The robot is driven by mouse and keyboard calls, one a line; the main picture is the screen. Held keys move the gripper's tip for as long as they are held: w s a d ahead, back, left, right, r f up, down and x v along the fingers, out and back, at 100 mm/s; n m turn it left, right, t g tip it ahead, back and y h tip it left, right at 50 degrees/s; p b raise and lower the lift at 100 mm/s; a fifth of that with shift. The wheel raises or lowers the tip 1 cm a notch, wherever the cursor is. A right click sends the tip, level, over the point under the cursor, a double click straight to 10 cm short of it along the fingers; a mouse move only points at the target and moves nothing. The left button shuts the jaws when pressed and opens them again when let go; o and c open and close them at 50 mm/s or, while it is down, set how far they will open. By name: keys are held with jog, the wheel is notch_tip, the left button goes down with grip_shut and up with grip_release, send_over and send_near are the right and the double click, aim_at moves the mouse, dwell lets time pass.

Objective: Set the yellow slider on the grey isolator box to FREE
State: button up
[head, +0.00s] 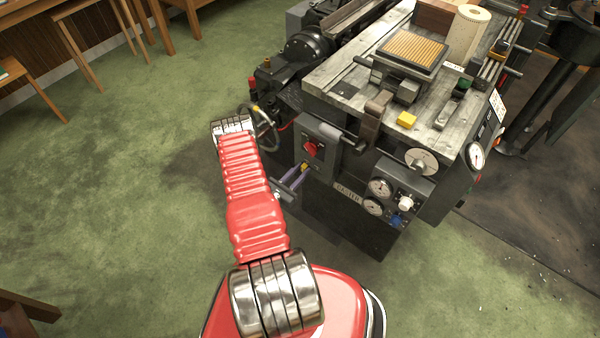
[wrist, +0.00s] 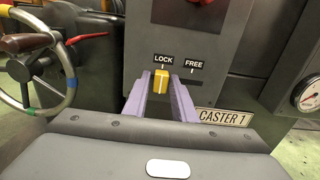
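In the wrist view the box's lower front (wrist: 185,42) carries LOCK and FREE labels. The yellow slider (wrist: 160,86) stands under LOCK, at the left end of its slot; it also shows in the head view (head: 304,167). My gripper (wrist: 161,82) has its purple fingers on either side of the slider, seemingly with narrow gaps, so it looks open. Whether the fingertips reach past the slider's front is unclear.
The slot (wrist: 194,83) is bare to the right of the slider, under FREE. A CASTER 1 plate (wrist: 223,118) is lower right. A spoked handwheel (wrist: 38,65) is at the left. Pressure gauges (head: 379,188) are to the right of the box.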

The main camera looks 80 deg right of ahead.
grip_shut()
dwell(0.4)
